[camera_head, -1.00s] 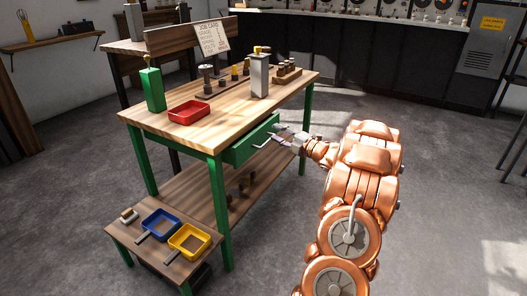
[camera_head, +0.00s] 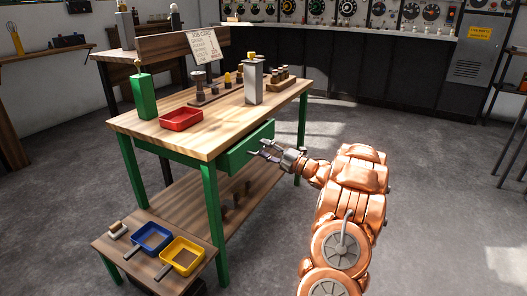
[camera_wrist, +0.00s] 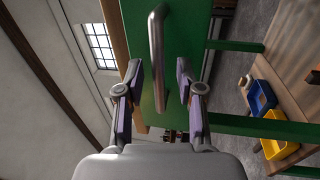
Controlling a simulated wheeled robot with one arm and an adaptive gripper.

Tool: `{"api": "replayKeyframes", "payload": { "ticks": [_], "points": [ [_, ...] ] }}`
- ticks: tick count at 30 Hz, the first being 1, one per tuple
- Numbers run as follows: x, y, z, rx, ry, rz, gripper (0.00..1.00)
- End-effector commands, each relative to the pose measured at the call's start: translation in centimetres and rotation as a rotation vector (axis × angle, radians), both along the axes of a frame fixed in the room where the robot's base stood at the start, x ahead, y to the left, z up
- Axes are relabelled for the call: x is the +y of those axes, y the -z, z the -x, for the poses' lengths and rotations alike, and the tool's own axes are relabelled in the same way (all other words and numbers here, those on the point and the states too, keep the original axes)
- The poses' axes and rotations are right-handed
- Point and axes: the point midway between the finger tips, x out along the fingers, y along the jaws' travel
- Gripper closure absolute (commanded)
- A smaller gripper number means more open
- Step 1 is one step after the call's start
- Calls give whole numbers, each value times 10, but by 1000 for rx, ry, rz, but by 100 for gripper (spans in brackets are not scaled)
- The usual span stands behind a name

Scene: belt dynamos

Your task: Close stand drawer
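The green drawer (camera_head: 246,147) sits under the right part of the wooden bench top and stands out a little from the bench frame. In the wrist view its green front (camera_wrist: 180,40) fills the middle, with a grey metal bar handle (camera_wrist: 157,55) on it. My gripper (camera_head: 266,150) is at the drawer front in the head view. In the wrist view my gripper (camera_wrist: 156,100) is open, with one finger on each side of the handle's line. The fingers appear apart from the handle. The drawer's inside is hidden.
The workbench (camera_head: 205,140) carries a red tray (camera_head: 181,119), a green block and a grey post (camera_head: 253,82). A low wooden stand (camera_head: 150,262) with a blue tray (camera_head: 152,237) and a yellow tray (camera_head: 182,256) stands at front left. The floor to the right is clear.

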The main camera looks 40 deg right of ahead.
Motion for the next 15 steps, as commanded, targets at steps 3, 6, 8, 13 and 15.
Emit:
{"api": "replayKeyframes", "payload": {
  "ticks": [3, 6, 8, 13, 15],
  "points": [
    [2, -1, -6, -1, 1, 0, 63],
    [1, -2, -8, -1, 3, -2, 63],
    [1, -2, -8, 0, 4, -2, 63],
    [1, -2, -8, 0, 4, -1, 63],
    [1, -2, -8, 0, 4, -1, 70]
  ]
}}
